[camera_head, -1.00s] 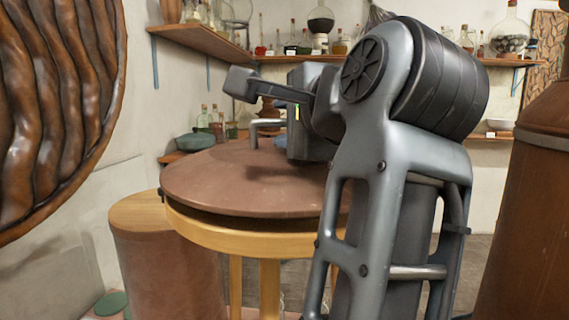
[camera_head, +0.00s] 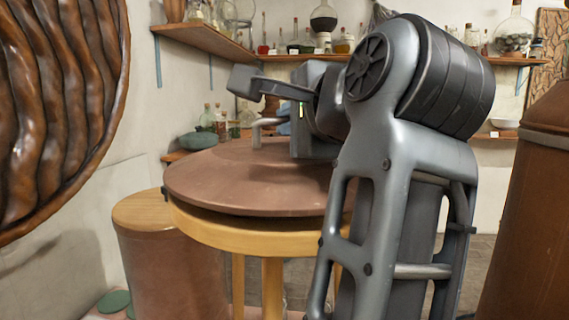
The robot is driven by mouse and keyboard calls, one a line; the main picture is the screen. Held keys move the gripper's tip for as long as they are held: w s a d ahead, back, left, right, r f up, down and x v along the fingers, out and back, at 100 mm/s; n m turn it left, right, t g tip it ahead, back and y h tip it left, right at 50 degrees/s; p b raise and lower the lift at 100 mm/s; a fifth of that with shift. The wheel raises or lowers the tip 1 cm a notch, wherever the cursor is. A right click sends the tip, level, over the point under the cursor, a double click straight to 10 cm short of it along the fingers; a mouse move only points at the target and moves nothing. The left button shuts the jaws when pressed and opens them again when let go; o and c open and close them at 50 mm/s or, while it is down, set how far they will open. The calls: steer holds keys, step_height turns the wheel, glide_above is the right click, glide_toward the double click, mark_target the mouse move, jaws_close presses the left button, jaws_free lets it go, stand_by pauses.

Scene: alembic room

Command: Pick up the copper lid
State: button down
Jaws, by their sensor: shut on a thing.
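The copper lid (camera_head: 235,185) is a wide, brownish disc with a bent metal handle (camera_head: 262,127) on top. It is over a round yellow wooden stand (camera_head: 240,237). A dark gap shows between the lid's front edge and the stand's rim; contact at the back is hidden. My gripper (camera_head: 290,124) is at the right end of the handle, above the lid, and is shut on the handle. Its fingertips are mostly hidden by its own body, and my arm covers the right part of the lid.
A large ribbed brown round object (camera_head: 60,110) fills the left. A wood-topped copper drum (camera_head: 160,250) stands left of the stand, and a tall copper vessel (camera_head: 530,220) stands at the right. Shelves (camera_head: 205,45) with bottles line the walls behind.

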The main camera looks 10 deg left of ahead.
stand_by(0.9)
steer(key=shift+r, duration=0.8)
step_height(320, 180, up, 2)
steer(key=shift+r, duration=0.25)
steer(key=w+d+r, duration=0.3)
steer(key=d+r, duration=0.4)
steer(key=d, duration=0.4)
steer(key=shift+w+b, duration=0.25)
steer(key=shift+b, duration=0.05)
steer(key=shift+d, duration=0.1)
steer(key=c, duration=1.7)
jaws_free()
jaws_close()
